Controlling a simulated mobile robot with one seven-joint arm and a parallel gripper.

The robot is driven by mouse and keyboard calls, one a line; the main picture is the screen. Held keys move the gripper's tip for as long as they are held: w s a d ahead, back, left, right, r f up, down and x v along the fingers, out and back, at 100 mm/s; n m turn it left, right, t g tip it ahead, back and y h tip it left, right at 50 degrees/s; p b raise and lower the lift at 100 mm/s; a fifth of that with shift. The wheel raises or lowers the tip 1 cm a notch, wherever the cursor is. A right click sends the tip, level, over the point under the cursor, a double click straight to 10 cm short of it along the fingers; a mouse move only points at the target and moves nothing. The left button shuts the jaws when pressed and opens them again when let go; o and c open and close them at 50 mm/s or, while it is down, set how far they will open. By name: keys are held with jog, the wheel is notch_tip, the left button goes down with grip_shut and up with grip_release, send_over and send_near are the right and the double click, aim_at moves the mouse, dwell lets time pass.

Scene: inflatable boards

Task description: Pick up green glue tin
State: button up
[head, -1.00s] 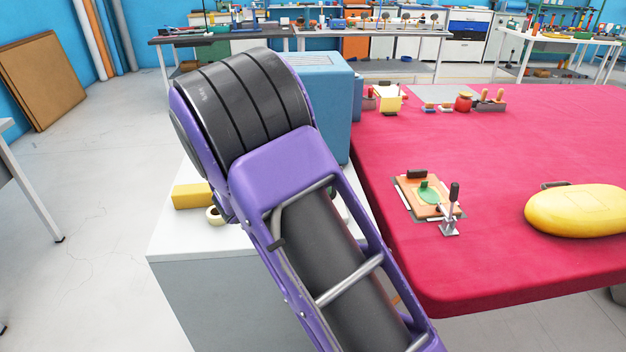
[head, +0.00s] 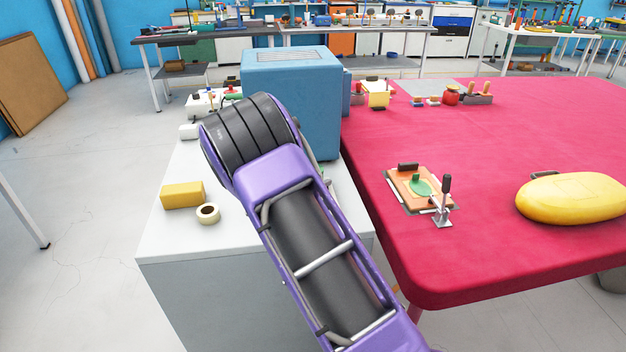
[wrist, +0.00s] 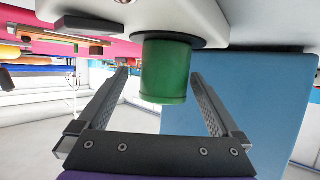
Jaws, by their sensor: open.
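The green glue tin (wrist: 165,72) shows in the wrist view, where the picture looks upside down. It is a plain green cylinder with its base against a pale surface, with a dark patch around the base. My gripper (wrist: 158,75) is open, with one finger to each side of the tin and a gap on both sides. The tin lines up between the fingertips; I cannot tell how deep it is between them. In the head view my purple arm hides the gripper, and I cannot make out the tin there.
A blue box (head: 290,85) stands on the white cabinet (head: 185,240), close to the arm; it also fills the right of the wrist view (wrist: 240,105). A yellow block (head: 182,195) and a tape roll (head: 208,213) lie at the cabinet's left. The red table (head: 480,270) adjoins on the right.

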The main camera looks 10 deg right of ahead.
jog(key=x, duration=0.5)
jog(key=shift+w+a+r, duration=0.1)
jog(key=shift+w, duration=0.25)
jog(key=shift+r, duration=0.1)
grip_shut()
